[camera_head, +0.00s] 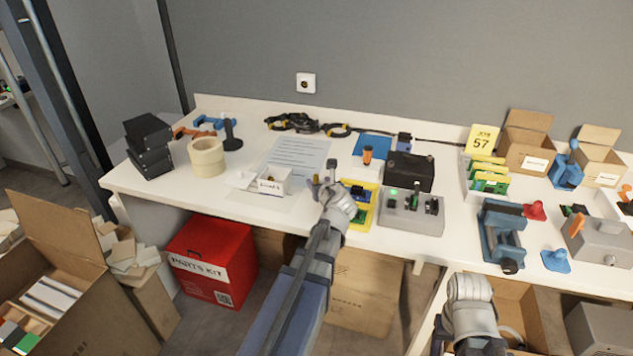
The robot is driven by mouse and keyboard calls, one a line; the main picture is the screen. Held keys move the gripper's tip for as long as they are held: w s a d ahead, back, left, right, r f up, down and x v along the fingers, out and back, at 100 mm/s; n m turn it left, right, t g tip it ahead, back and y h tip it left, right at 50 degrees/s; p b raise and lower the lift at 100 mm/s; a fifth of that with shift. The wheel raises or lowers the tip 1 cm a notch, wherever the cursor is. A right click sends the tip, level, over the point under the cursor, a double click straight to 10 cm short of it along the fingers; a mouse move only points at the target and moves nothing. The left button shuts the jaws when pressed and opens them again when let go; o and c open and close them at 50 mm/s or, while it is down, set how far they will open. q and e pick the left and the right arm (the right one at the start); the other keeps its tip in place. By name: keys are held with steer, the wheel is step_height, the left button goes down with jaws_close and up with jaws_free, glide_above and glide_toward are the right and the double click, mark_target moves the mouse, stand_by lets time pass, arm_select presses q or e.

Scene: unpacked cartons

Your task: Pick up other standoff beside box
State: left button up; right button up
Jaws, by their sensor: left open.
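A small white open box (272,182) with a printed label sits on the workbench, near its front edge. Some small brownish bits show inside it, too small to tell apart. No standoff can be made out clearly beside the box; it may be too small or hidden by my gripper. My left gripper (324,179) is open, just right of the box and above the bench, with a gap between it and the box. I see nothing held in it. My right arm's end (470,304) is low at the front, before the bench edge; its fingers cannot be made out.
A yellow tray (361,214), grey switch box (411,214) and black box (406,172) crowd the right of my left gripper. A red kit box (212,258) stands below the bench.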

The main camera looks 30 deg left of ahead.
mark_target(317, 178)
arm_select(q)
steer(key=b+x, duration=0.1)
steer(key=x, duration=0.4)
steer(key=shift+w+a+r+b, duration=0.15)
steer(key=shift+a+b, duration=0.05)
steer(key=shift+b, duration=0.1)
steer(key=shift+r, duration=0.1)
jaws_close()
